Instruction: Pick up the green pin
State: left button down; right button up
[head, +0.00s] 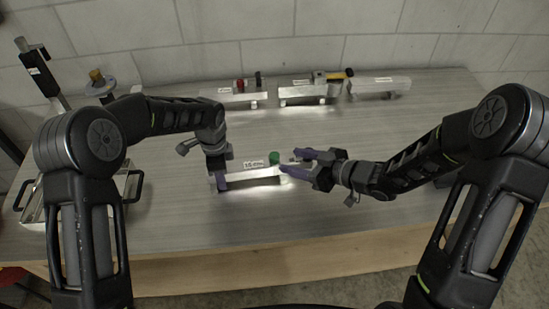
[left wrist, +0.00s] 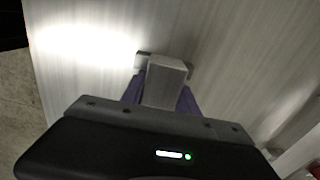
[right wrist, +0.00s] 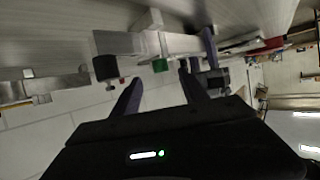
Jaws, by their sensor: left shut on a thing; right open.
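The green pin (head: 274,157) is a short green cylinder at the right end of the middle aluminium trailer (head: 250,176), on its back side. It also shows in the right wrist view (right wrist: 160,65), ahead of and between my right fingertips. My right gripper (head: 290,161) is open, its purple fingers just right of the pin; I see nothing held between them. My left gripper (head: 217,178) is shut on the left end of the trailer. In the left wrist view, the trailer's bar end (left wrist: 166,75) sits between its purple fingers, which are partly hidden behind my gripper body.
Along the back of the table stand a trailer with a red part (head: 239,84), a trailer with black and yellow parts (head: 330,76) and a plain bar (head: 379,83). A tray with a black handle (head: 137,186) is at the left edge. The front tabletop is clear.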

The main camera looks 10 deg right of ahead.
aim_at(281, 158)
jog(key=x, duration=0.5)
jog(key=shift+a+f, duration=0.1)
jog(key=shift+a, duration=0.05)
jog(key=shift+c, duration=0.3)
grip_shut()
dwell(0.6)
